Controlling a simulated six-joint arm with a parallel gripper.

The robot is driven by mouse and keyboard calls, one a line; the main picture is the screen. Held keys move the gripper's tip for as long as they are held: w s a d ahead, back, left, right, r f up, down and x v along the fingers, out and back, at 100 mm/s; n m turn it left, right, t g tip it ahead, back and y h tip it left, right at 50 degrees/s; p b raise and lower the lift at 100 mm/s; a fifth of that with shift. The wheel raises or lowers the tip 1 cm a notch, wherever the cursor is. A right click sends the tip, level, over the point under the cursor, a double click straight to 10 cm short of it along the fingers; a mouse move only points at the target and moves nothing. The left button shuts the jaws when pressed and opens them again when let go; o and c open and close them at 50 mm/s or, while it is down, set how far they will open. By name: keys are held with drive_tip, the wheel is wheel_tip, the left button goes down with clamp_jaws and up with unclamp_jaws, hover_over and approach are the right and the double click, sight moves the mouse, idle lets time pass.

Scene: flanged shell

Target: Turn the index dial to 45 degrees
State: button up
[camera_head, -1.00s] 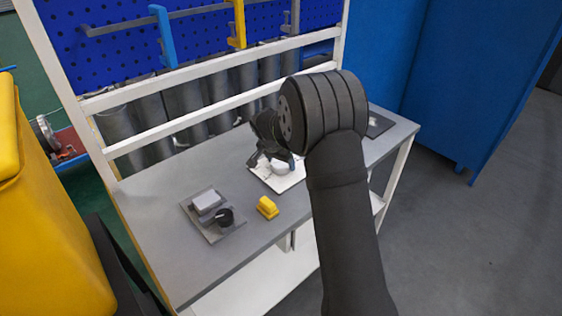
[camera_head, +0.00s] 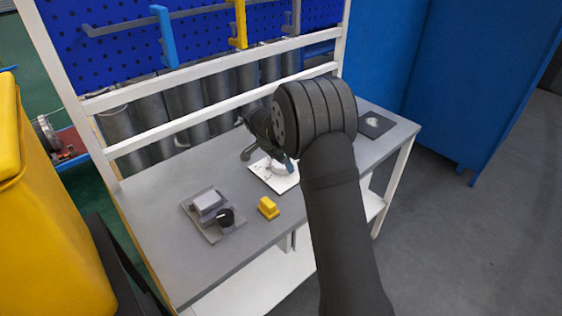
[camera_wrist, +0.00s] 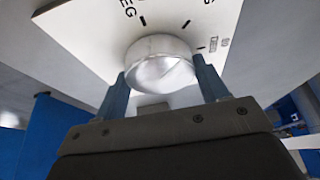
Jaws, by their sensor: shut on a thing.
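The index dial (camera_wrist: 160,66) is a round, pale silver knob on a white plate (camera_wrist: 85,35). The plate carries black tick marks and lettering that reads "EG" in part. My gripper (camera_wrist: 161,75) has one blue-grey finger on each side of the dial and is shut on it. In the head view the plate (camera_head: 262,179) lies on the bench, and the dial (camera_head: 279,169) is partly hidden by my gripper. I cannot read the dial's angle, and no pointer on it is clear.
A grey tray (camera_head: 230,232) with a light grey block (camera_head: 207,202) and a black cup-like part (camera_head: 226,218) is at the left of the bench. A yellow block (camera_head: 268,208) stands in front of the plate. A dark square plate (camera_head: 375,125) lies at the far right.

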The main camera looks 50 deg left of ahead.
drive_tip(key=o, duration=1)
drive_tip(key=shift+r, duration=0.1)
drive_tip(key=v, duration=1.7)
drive_tip(key=x, duration=1.7)
